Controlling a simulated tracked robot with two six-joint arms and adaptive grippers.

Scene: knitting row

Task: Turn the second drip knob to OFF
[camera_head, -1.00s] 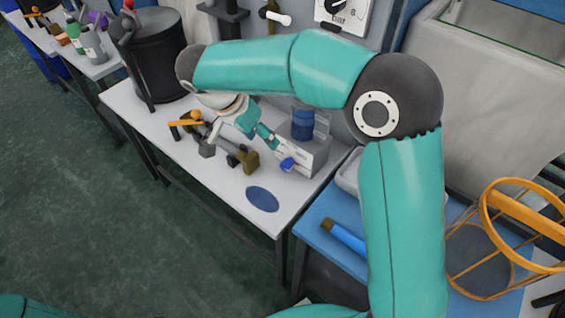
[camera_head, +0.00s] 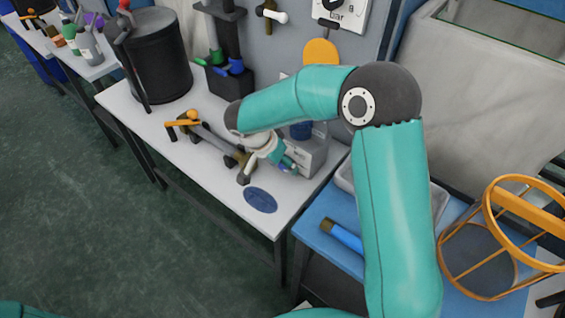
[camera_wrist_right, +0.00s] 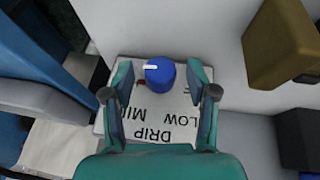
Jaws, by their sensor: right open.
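In the right wrist view a blue drip knob (camera_wrist_right: 160,74) with a white pointer mark sits on a white panel (camera_wrist_right: 148,130) lettered DRIP, LOW and partly hidden words. The pointer lies toward the picture's left. My right gripper (camera_wrist_right: 160,84) is open, with one finger on each side of the knob; contact is unclear. In the head view my right gripper (camera_head: 277,155) is at the front of the pale labelled box (camera_head: 309,160), largely covering the knob there. Which knob in order this is cannot be told. My left gripper is not in view.
A brass-coloured fitting (camera_wrist_right: 283,45) stands close to the gripper. A dark-blue disc (camera_head: 260,200) lies on the white table (camera_head: 225,190) near its front edge. A black drum (camera_head: 160,65) stands farther left. An orange wire basket (camera_head: 490,190) is at right.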

